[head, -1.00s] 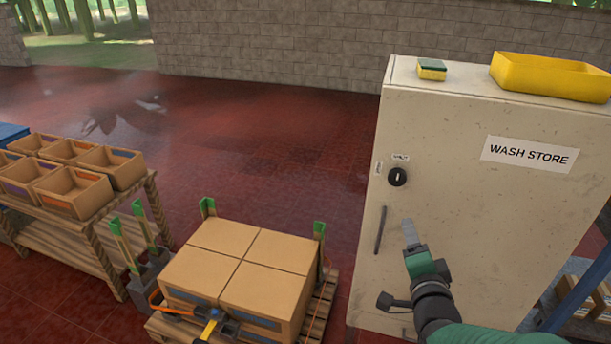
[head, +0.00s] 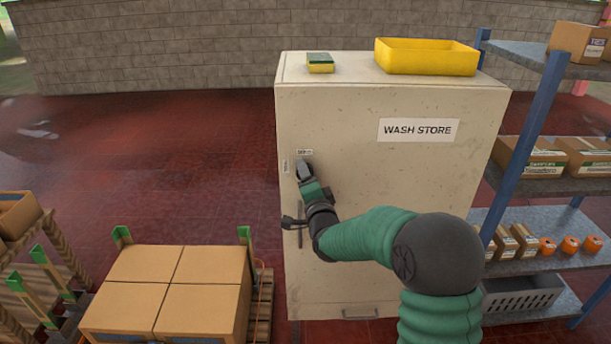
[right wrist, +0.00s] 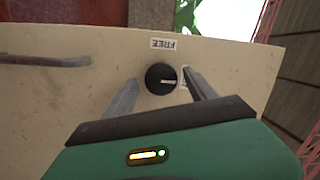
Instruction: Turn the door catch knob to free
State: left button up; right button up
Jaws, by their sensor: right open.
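The door catch knob (right wrist: 154,74) is a round black knob on the cream cabinet door. Its white mark points right in the right wrist view, towards a small label mostly hidden behind a finger. Another label (right wrist: 163,43), which seems to read FREE, sits above the knob there. My right gripper (right wrist: 161,77) is open, with one finger on each side of the knob; I cannot tell whether they touch it. In the head view my right gripper (head: 304,168) hides most of the knob. My left gripper is not in view.
The cabinet (head: 400,200) carries a yellow tray (head: 425,58) and a sponge (head: 320,64) on top. A bar handle (head: 300,228) is below the knob. A blue-post shelf (head: 530,130) stands at right. Stacked boxes (head: 170,290) stand at lower left.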

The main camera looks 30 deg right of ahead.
jog(key=shift+w+d+f, duration=0.1)
jog(key=shift+w+d, duration=0.2)
jog(key=shift+w, duration=0.15)
jog(key=shift+a, duration=0.15)
jog(key=shift+c, duration=0.2)
jog(key=shift+s+a, duration=0.1)
jog(key=c, duration=1.3)
jog(key=shift+c, duration=0.2)
